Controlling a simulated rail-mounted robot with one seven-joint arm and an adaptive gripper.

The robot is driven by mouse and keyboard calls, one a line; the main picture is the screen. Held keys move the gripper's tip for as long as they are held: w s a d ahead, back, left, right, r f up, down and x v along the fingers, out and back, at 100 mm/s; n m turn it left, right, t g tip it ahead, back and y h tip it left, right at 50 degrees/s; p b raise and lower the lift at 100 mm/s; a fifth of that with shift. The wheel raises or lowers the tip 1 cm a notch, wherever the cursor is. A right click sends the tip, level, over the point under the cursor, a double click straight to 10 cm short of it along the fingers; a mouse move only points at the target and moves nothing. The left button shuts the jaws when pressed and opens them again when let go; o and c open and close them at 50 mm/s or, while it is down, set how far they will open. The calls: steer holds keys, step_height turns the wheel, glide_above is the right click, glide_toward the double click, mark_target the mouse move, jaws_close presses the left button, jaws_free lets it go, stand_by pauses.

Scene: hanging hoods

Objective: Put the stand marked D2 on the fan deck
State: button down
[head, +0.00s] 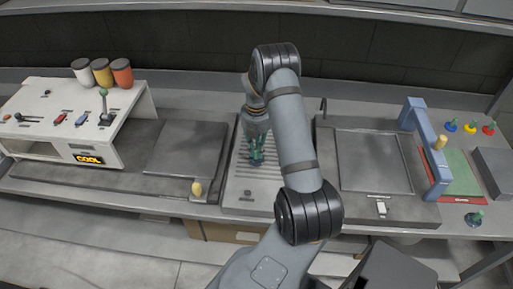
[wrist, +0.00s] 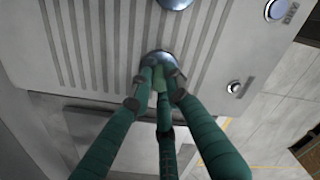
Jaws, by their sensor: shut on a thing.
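My gripper (head: 256,158) has green fingers and is low over a grey slatted panel (head: 245,196) in the middle of the bench. In the wrist view the fingertips (wrist: 163,84) close around a small green piece (wrist: 167,78) with a round shiny grey base (wrist: 157,57), which looks like a stand. Its base is at or just above the slats (wrist: 105,45); I cannot tell whether it touches. No D2 mark is readable. No label shows which surface is the fan deck. The fingers hide much of the held piece.
A white console (head: 100,140) marked COOL stands left, with three cups behind. A flat dark plate (head: 375,165) and a blue arch (head: 428,150) over a green pad (head: 460,168) are right. Another green-topped piece (head: 475,218) stands at the front right. Round metal pieces (wrist: 275,10) show in the wrist view.

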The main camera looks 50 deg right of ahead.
mark_target(257, 149)
steer(key=shift+f, duration=0.2)
steer(key=c, duration=1.7)
jaws_free()
steer(key=shift+c, duration=0.2)
steer(key=shift+o, duration=0.4)
step_height(257, 149, up, 12)
steer(key=b, duration=0.1)
steer(key=shift+r, duration=0.15)
